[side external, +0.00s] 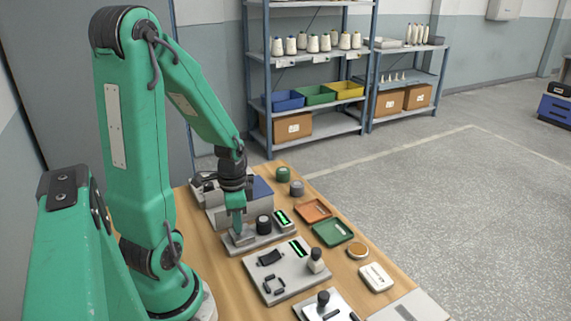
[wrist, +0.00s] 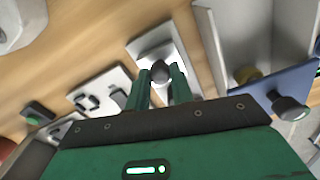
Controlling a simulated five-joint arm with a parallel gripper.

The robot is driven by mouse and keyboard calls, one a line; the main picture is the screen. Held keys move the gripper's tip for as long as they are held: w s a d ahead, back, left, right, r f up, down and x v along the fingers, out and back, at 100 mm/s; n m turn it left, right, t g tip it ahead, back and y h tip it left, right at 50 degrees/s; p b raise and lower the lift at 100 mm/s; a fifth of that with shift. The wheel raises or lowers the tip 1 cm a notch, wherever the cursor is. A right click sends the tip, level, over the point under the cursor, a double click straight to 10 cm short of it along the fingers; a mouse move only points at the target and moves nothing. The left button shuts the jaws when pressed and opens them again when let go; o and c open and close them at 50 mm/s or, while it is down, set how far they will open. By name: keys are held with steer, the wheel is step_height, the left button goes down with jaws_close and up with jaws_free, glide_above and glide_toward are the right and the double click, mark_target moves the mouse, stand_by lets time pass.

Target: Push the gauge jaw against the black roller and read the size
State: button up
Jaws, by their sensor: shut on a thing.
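The gauge (side external: 262,243) is a light grey plate on the bench in the side view. The black roller (side external: 264,225) stands upright on it, and a small green-lit display (side external: 283,218) sits behind the roller; its digits are too small to read. My gripper (side external: 239,232) points down at the left end of the plate, shut on the pale gauge jaw (side external: 243,239), left of the roller. Whether jaw and roller touch cannot be told. In the wrist view a dark rounded piece shows between my fingertips (wrist: 161,82), over a white plate; the jaw is not clear there.
A second grey plate (side external: 275,284) with a lit display and a black-based knob (side external: 316,262) lies in front. Orange (side external: 313,210) and green (side external: 333,232) trays stand to the right. A grey box with a blue part (side external: 262,188) is close behind my gripper.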

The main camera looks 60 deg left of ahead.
mark_target(250, 229)
steer(key=shift+w, duration=1.8)
steer(key=o, duration=0.7)
steer(key=shift+r, duration=0.15)
step_height(250, 229, up, 8)
steer(key=shift+f, duration=0.2)
